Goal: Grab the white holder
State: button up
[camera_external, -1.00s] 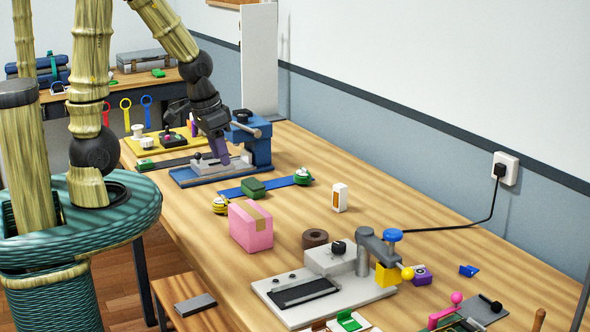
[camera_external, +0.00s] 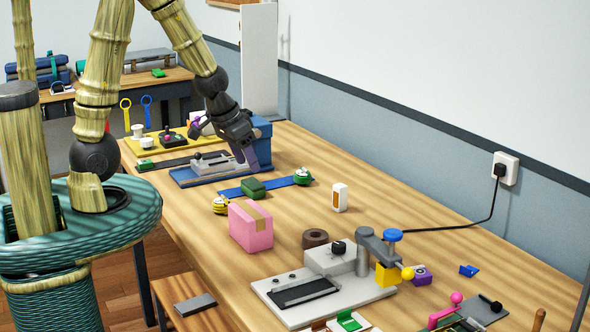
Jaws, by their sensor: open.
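My gripper (camera_external: 224,144) points down over the far part of the table, with its purple fingers spread apart and nothing seen between them. Below it is a pale grey-white block (camera_external: 208,164) on a blue base; I cannot tell contact. Which thing is the white holder is not clear. Small white pieces (camera_external: 137,131) stand on and by the yellow board (camera_external: 177,139), left of my gripper. A small white box with an orange panel (camera_external: 340,197) stands upright mid-table, apart from my gripper.
A blue strap with a green buckle (camera_external: 253,188) lies in front of the gripper. A pink box (camera_external: 250,226), a brown roll (camera_external: 315,238) and a grey-white press (camera_external: 330,263) stand nearer. A blue block (camera_external: 262,143) is right behind the gripper.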

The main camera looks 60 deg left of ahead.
jog(key=w+f+n+t+y+b, duration=0.1)
jog(key=w+f+t, duration=0.1)
jog(key=w+f, duration=0.35)
jog(key=w+f+t+y+b, duration=0.1)
jog(key=w+f+t+b, duration=0.15)
jog(key=w, duration=0.65)
jog(key=t+b, duration=0.1)
jog(key=t, duration=0.3)
send_near(345, 189)
jog(key=w+a+f, duration=0.2)
jog(key=shift+w+a+f, duration=0.15)
jog(key=shift+w+f, duration=0.05)
jog(key=shift+w, duration=0.15)
jog(key=shift+w+t, duration=0.25)
jog(key=shift+w, duration=0.1)
jog(key=shift+r, duration=0.1)
jog(key=shift+x, duration=1.2)
jog(key=shift+p+x, duration=0.65)
jog(key=shift+x, duration=1.85)
